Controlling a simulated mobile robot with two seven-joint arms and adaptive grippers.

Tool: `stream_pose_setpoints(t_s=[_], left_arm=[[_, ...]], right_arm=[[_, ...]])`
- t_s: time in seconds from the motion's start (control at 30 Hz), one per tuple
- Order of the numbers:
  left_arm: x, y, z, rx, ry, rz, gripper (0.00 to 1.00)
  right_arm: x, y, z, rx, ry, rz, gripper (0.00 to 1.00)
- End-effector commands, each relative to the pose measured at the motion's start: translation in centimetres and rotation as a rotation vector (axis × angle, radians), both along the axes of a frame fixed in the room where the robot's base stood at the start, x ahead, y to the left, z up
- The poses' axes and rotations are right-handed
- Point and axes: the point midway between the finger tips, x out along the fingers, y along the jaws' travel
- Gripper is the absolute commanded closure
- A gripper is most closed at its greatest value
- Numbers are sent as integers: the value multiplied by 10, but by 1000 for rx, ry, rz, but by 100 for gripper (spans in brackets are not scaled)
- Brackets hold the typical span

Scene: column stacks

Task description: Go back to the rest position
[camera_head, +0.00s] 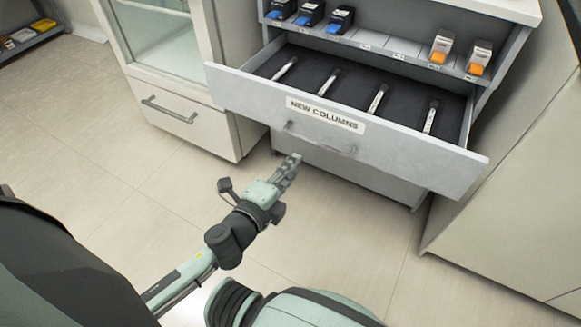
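My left arm comes in from the lower left, and its gripper (291,163) is in front of the open drawer, apart from the drawer's handle in the picture. The fingers show small and close together, and I cannot tell whether they are open or shut. I see nothing held in them. My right gripper is not in view. The drawer (232,93) labelled "NEW COLUMNS" is pulled out, with several slim white columns (377,98) lying apart on its dark lining.
A shelf above the drawer holds blue-ended boxes (341,20) on the left and orange-ended boxes (441,47) on the right. A glass-fronted cabinet (178,113) stands to the left, and a pale cabinet (520,190) to the right. The tiled floor (90,140) at left is clear.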

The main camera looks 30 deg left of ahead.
Motion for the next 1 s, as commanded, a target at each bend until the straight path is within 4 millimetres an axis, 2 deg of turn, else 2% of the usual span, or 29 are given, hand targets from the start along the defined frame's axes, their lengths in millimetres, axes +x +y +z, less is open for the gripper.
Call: stream_pose_setpoints(t_s=[0.57,0.67,0.77,0.87,0.93,1.0], left_arm=[[-4,1,1,-2,0,1,82],[-4,12,-5,-54,30,60,82],[-11,45,-28,-220,126,242,82],[-36,79,-71,-465,290,505,82],[-63,88,-103,-630,421,684,82],[-91,87,-130,-769,549,838,82]], right_arm=[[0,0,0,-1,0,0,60],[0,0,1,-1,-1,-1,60],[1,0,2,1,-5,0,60],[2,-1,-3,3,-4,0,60],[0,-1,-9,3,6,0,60],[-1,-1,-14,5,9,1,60]])
